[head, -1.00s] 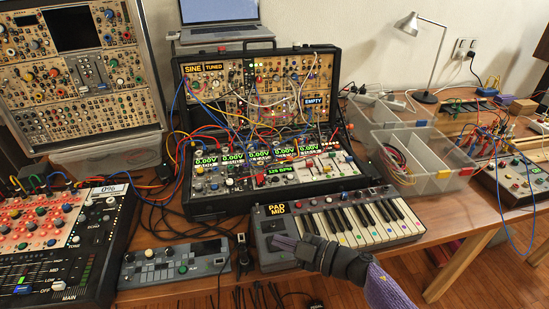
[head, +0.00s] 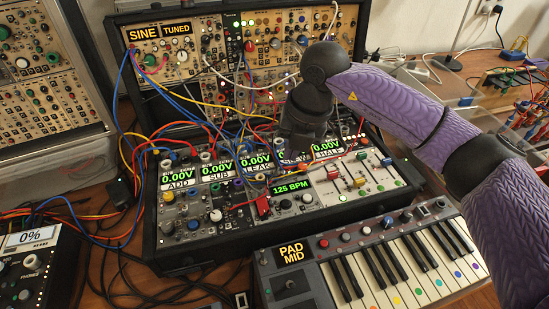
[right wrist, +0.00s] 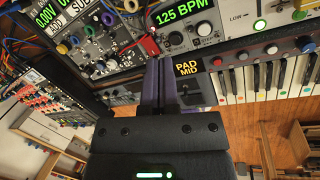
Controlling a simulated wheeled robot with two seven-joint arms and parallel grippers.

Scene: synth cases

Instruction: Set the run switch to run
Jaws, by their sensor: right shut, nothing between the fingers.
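The clock module with the green 125 BPM display (head: 290,187) sits in the lower row of the modular synth case (head: 150,215). The display also shows in the right wrist view (right wrist: 185,9). In the head view my right wrist hangs over the case and hides part of the panel and the fingertips. My left gripper is not in view.
Patch cables (head: 135,150) loop over the case's left side and middle. A keyboard (head: 385,265) with a PAD MID display stands in front. A mixer (head: 35,265) is at the lower left. Sliders (head: 358,178) lie right of the clock module.

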